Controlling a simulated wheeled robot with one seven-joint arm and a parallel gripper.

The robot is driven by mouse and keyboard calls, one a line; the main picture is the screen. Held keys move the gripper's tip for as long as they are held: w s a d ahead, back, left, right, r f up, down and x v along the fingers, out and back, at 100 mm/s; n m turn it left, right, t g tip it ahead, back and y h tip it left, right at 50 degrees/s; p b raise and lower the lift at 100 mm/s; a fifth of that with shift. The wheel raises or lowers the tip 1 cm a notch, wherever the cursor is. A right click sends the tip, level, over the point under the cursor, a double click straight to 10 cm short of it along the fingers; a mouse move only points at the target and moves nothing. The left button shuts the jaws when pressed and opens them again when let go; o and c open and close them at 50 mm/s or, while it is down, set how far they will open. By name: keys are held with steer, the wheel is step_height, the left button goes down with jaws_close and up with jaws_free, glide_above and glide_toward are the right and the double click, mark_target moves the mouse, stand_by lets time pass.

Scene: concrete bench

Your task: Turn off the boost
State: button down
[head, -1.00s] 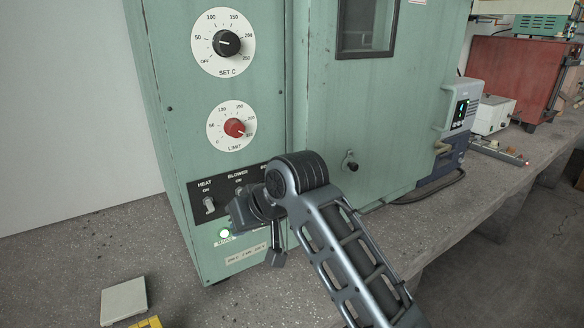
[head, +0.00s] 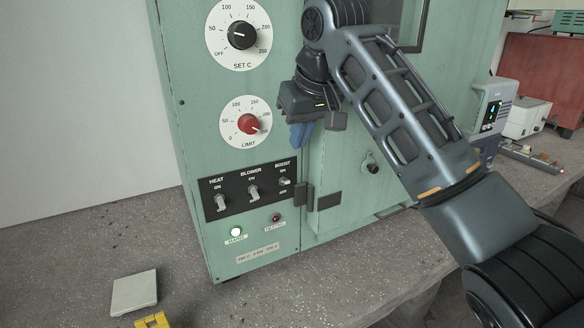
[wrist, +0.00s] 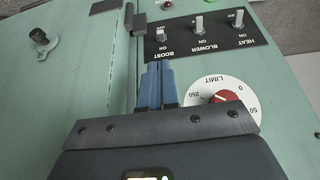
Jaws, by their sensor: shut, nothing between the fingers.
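The boost switch (head: 285,181) is the rightmost of three toggles on the black panel (head: 237,207) of a green oven cabinet. Its short lever looks tilted up toward ON, with the OFF mark showing below it. It also shows in the upside-down wrist view (wrist: 161,36). The blower switch (head: 253,193) and heat switch (head: 221,203) have levers hanging down over their OFF marks. My gripper (head: 297,145) is shut and empty, its blue fingers pointing down above the boost switch, apart from it. In the wrist view the fingertips (wrist: 158,66) lie just short of the panel.
The limit dial (head: 247,124) and set dial (head: 239,36) are left of my gripper. Door latch parts (head: 328,200) stick out right of the panel. A pale block (head: 134,293) lies on the bench.

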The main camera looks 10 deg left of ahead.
mark_target(289, 182)
steer(key=shift+f, duration=0.1)
steer(key=p+x, duration=0.1)
steer(key=x, duration=0.9)
stand_by(0.3)
steer(key=shift+s+t, duration=0.1)
steer(key=shift+t, duration=0.2)
steer(key=shift+s+d+f+t+y+b, duration=0.25)
steer(key=shift+f+t+y+b, duration=0.15)
steer(key=shift+t+y+b, duration=0.15)
steer(key=t+b, duration=0.1)
steer(key=t+y, duration=0.1)
steer(key=s+f+t+y+b, duration=0.1)
steer(key=shift+d+f+b, duration=0.1)
steer(key=shift+d+b, duration=0.2)
stand_by(0.3)
